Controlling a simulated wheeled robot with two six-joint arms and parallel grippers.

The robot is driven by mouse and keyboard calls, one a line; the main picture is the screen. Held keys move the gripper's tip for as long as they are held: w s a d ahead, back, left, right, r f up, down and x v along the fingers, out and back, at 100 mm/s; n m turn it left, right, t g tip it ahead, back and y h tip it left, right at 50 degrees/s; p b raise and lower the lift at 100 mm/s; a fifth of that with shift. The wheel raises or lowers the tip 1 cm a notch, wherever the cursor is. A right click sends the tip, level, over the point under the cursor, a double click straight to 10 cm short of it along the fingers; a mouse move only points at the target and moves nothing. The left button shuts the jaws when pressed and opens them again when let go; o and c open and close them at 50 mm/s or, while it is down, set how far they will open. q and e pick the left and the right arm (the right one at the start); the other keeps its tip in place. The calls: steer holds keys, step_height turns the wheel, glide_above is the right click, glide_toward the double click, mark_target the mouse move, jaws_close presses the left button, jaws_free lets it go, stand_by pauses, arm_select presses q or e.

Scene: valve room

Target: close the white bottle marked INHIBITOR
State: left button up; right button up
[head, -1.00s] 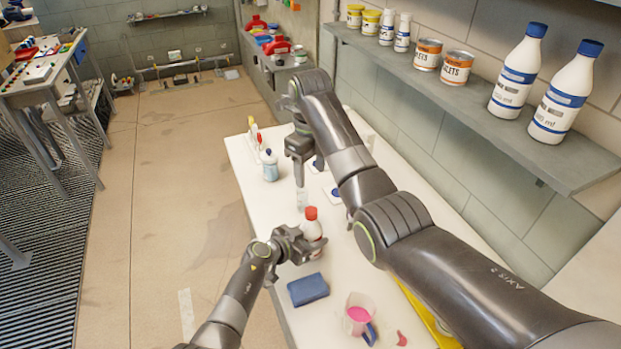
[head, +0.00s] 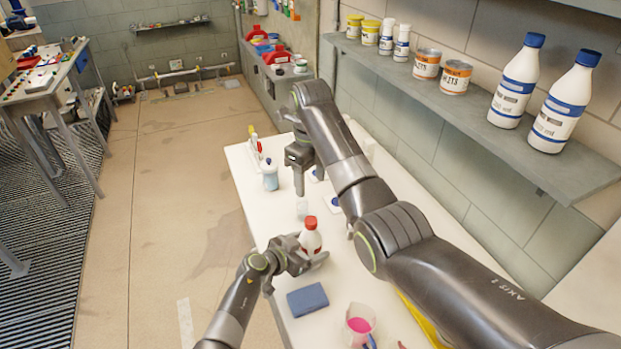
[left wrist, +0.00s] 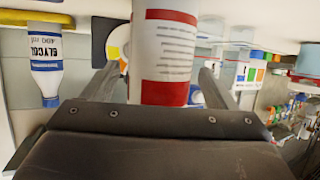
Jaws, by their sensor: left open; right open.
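A white bottle with a red cap (head: 310,222) on top stands upright on the white table; I cannot see whether the cap is screwed tight. The bottle's body (head: 311,240) shows in the head view. In the left wrist view the bottle (left wrist: 166,45) has a red-banded label, too blurred to read. My left gripper (head: 314,262) is open, with its fingers on either side of the bottle, apparently clear of it in the wrist view. My right gripper (head: 299,190) is open, empty and points down behind the bottle, above a small clear vessel (head: 302,210).
A light blue bottle (head: 270,177) stands farther back. A wall shelf (head: 480,125) with bottles and tins runs along the right. My right arm crosses over the table.

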arm_select(q)
steer(key=v, duration=1.6)
steer(key=shift+s, duration=0.15)
